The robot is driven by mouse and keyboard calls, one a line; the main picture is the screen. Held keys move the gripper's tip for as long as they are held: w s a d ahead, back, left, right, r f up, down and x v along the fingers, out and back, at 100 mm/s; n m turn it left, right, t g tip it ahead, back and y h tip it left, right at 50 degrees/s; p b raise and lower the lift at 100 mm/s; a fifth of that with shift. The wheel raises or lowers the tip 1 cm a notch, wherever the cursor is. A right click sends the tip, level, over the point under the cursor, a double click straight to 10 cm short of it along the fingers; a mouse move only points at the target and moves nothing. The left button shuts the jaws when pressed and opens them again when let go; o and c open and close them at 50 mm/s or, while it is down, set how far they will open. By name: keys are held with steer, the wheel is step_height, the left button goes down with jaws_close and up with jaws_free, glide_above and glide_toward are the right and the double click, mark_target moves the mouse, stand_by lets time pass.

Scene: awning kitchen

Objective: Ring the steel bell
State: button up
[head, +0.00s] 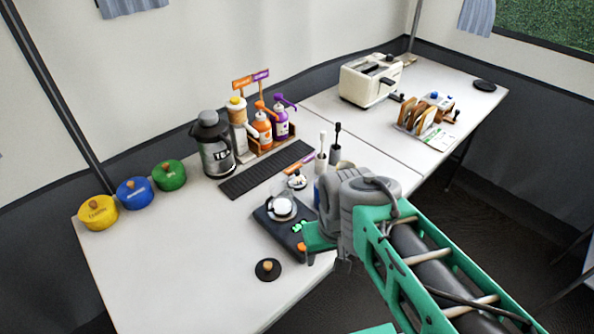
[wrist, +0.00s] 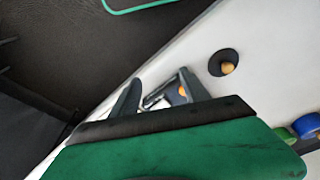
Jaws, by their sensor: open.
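A small silvery domed thing (head: 281,207) sits on a black device with green digits (head: 272,225) near the table's front edge in the head view. A smaller shiny thing (head: 297,181) stands just behind it. I cannot tell for sure which is the steel bell. My gripper (wrist: 160,92) is open in the wrist view, its two dark fingers spread over the table edge. A metallic thing (wrist: 158,99) shows between the fingers, partly hidden, and I cannot identify it. In the head view my wrist is right beside the black device and hides part of it.
A black disc with a wooden knob (head: 267,269) lies near the front edge. Yellow (head: 98,212), blue (head: 133,192) and green (head: 169,175) pots stand left. A kettle (head: 213,147) and bottles (head: 262,125) stand behind. A toaster (head: 369,82) is farther right. The front left tabletop is clear.

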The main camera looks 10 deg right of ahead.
jaws_close()
stand_by(0.3)
stand_by(1.0)
